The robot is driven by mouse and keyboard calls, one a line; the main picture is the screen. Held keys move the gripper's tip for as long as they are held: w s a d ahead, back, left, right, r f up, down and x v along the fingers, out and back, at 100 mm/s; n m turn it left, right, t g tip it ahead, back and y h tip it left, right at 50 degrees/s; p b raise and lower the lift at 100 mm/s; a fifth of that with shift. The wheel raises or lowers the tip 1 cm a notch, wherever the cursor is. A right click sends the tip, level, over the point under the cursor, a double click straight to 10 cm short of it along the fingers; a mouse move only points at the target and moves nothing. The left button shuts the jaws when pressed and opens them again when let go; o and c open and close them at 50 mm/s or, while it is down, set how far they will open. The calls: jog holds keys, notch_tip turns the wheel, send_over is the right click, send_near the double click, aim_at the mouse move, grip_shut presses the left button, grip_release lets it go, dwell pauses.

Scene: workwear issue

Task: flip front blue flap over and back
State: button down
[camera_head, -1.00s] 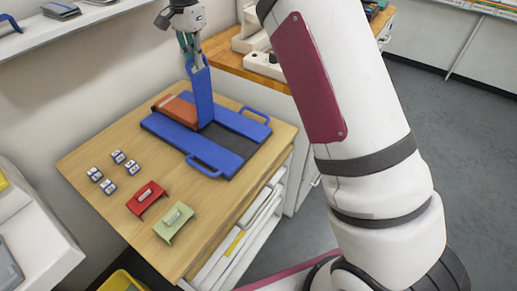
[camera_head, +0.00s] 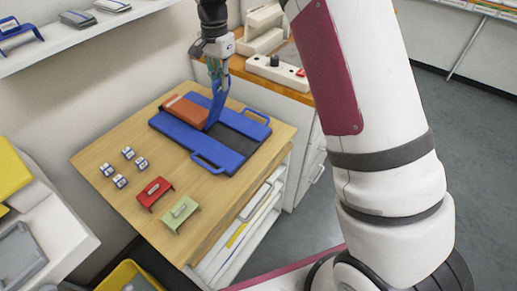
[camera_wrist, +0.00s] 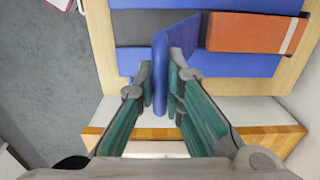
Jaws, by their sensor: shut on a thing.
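A blue folding board (camera_head: 240,149) with two blue loop handles lies on the wooden table. Its blue flap (camera_head: 218,101) is raised on edge and tilted, with a dark strip of the board bare below it. My gripper (camera_head: 219,72) is above the board and shut on the flap's upper edge. In the wrist view the flap (camera_wrist: 179,48) stands between the green fingers of my gripper (camera_wrist: 163,88). An orange folded item (camera_head: 186,111) lies on the board to the left of the flap; it also shows in the wrist view (camera_wrist: 255,33).
Several small white-and-blue blocks (camera_head: 128,153), a red stand (camera_head: 154,191) and a green stand (camera_head: 180,214) are on the table (camera_head: 100,168) in front of the board. A power strip (camera_head: 277,71) lies on the counter behind. A wall shelf (camera_head: 65,52) is at upper left.

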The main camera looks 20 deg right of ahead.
jog(key=shift+s+d+f+p, duration=1.3)
jog(key=shift+s+d+f, duration=0.35)
jog(key=shift+s, duration=0.7)
send_over(259, 158)
jog(key=shift+w+f, duration=0.15)
jog(key=shift+f, duration=3.3)
jog(key=shift+w+f, duration=0.1)
jog(key=shift+f, duration=3.3)
jog(key=shift+s+f+b, duration=0.2)
jog(key=shift+f+b, duration=0.65)
jog(key=shift+f, duration=1.7)
jog(key=c, duration=1.9)
grip_release()
jog(key=shift+s, duration=0.1)
jog(key=shift+d+r+p, duration=0.1)
jog(key=shift+r+p, duration=1.2)
jog(key=shift+r, duration=2.75)
